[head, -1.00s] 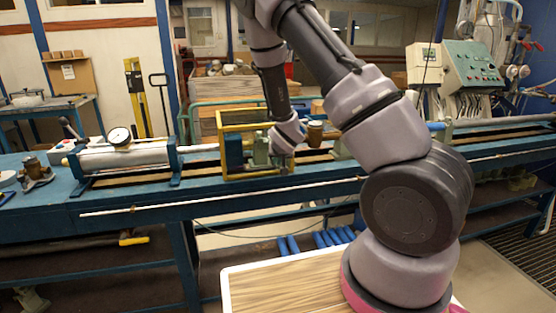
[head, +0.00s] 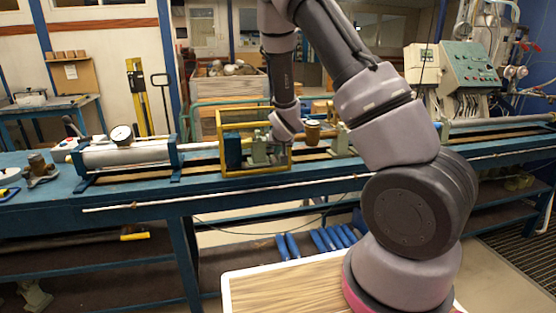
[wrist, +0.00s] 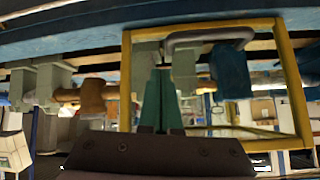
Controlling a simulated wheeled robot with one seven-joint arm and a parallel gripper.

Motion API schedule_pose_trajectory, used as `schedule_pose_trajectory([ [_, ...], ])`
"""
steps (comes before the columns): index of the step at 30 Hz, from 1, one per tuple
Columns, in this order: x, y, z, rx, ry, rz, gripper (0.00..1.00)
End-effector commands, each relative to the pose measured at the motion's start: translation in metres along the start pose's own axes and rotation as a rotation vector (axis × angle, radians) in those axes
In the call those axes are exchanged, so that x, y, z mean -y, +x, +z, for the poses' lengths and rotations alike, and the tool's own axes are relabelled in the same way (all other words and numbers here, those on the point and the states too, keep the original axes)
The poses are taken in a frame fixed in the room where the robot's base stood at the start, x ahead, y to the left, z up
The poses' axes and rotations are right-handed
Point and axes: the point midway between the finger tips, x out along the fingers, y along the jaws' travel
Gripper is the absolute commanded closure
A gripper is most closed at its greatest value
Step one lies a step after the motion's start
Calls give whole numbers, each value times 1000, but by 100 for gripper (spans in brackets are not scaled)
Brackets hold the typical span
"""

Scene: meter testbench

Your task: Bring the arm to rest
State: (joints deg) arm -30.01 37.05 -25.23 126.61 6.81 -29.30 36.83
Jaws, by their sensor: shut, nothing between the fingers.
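My arm reaches over the blue bench, and its wrist end hangs in front of the yellow frame in the head view. In the wrist view my gripper (wrist: 161,98) shows as two dark green fingers side by side, shut and empty. They point toward the yellow frame (wrist: 127,85), which also shows in the head view (head: 219,125). Behind the fingers are grey-green clamp blocks and a grey curved handle (wrist: 210,36). In the head view my fingertips cannot be told apart from the green fittings, so I cannot tell whether they touch anything.
A grey cylinder (head: 125,156) with a round gauge (head: 122,134) lies along the bench (head: 150,200) at left. A brass-coloured fitting (head: 312,132) stands right of the frame. A green control box (head: 465,65) is at back right. Blue-handled items lie below the bench.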

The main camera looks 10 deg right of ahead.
Motion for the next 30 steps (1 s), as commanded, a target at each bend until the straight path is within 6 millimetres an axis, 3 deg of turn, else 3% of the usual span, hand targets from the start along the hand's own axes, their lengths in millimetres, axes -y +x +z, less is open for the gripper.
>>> schedule_pose_trajectory([
  [1, -1, -5, 13, 8, -3, 1, 100],
  [9, -8, -28, 56, 2, -1, 0, 100],
  [17, -12, -41, 77, -2, 3, 0, 100],
  [23, -14, -69, 53, 24, 77, -2, 100],
  [30, -20, -148, 4, 105, 202, -35, 100],
])
